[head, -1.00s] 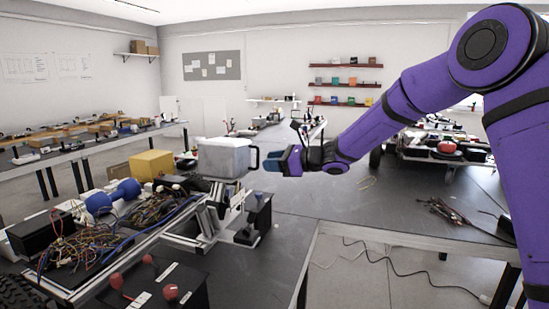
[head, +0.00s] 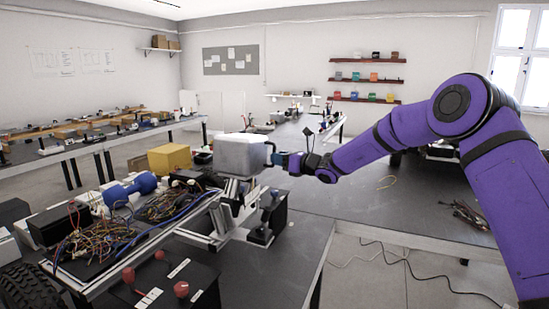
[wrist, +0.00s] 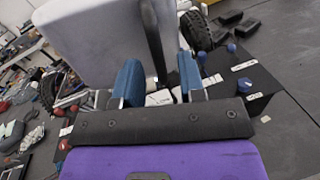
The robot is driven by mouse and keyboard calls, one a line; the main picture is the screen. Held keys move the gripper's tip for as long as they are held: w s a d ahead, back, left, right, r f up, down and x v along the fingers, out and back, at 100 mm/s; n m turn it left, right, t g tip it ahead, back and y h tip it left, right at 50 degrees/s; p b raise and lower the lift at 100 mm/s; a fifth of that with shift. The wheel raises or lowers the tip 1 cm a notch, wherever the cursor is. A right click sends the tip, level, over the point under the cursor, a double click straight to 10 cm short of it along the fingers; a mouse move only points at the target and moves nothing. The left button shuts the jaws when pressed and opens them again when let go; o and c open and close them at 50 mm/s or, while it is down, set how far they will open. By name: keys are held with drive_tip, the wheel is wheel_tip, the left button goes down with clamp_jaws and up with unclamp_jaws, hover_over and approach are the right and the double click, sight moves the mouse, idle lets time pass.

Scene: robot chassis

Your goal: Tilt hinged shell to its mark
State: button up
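The hinged shell (head: 241,158) is a pale grey box-like cover with a dark handle (head: 270,151) on its right side. It stands over the end of the chassis in the head view, close to level. It fills the upper left of the wrist view (wrist: 95,35). My gripper (head: 279,159) is at the handle side of the shell. In the wrist view its two blue fingers (wrist: 160,80) are apart, with the dark handle bar (wrist: 152,38) between them and visible space on the right. I cannot see finger contact. The hinge and the mark cannot be made out.

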drive_tip(key=shift+x, duration=1.3)
drive_tip(key=shift+c, duration=0.2)
clamp_jaws()
drive_tip(key=shift+a, duration=0.1)
drive_tip(key=shift+s+a+r+n, duration=0.1)
drive_tip(key=shift+s+r+n, duration=0.35)
drive_tip(key=shift+n, duration=0.35)
drive_tip(key=shift+o, duration=0.2)
unclamp_jaws()
